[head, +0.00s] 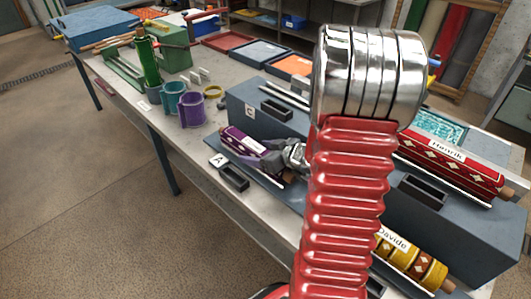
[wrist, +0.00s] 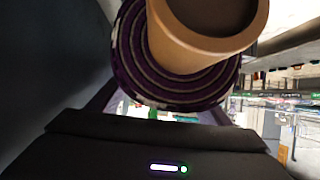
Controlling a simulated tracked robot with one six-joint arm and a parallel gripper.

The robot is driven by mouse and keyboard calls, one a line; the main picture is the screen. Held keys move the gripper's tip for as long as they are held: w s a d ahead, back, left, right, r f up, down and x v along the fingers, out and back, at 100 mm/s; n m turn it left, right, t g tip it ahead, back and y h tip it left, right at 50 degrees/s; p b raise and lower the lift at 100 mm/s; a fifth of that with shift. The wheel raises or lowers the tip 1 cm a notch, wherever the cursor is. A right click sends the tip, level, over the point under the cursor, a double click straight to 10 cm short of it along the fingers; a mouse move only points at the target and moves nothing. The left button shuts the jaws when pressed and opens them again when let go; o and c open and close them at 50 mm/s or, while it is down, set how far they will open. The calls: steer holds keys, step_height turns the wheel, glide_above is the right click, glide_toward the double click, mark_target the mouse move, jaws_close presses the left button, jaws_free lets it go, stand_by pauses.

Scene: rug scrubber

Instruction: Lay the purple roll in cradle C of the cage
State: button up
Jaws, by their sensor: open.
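The purple roll (head: 236,138), with a white label, lies on the blue-grey stepped cage (head: 245,97), in front of its upper step. My gripper (head: 277,158) is open at the roll's right end; my red arm hides part of this area. In the wrist view the purple roll (wrist: 128,62) shows end-on, its brown core (wrist: 185,45) facing the camera, close above the dark gripper body (wrist: 165,150). I cannot tell whether the roll is between the fingers. Cradle C (head: 277,110) is a black, empty-looking holder beside the C label on the upper step.
Cradle A (head: 234,178) looks empty at the front left. A red roll (head: 455,165) and a yellow roll (head: 412,262) lie at the right. Purple (head: 190,108) and teal (head: 173,98) cups, a green bottle-like roll (head: 147,60) and trays (head: 258,53) stand behind.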

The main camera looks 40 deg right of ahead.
step_height(320, 180, up, 6)
glide_above(287, 171)
steer(key=shift+r, duration=0.15)
stand_by(0.3)
stand_by(0.6)
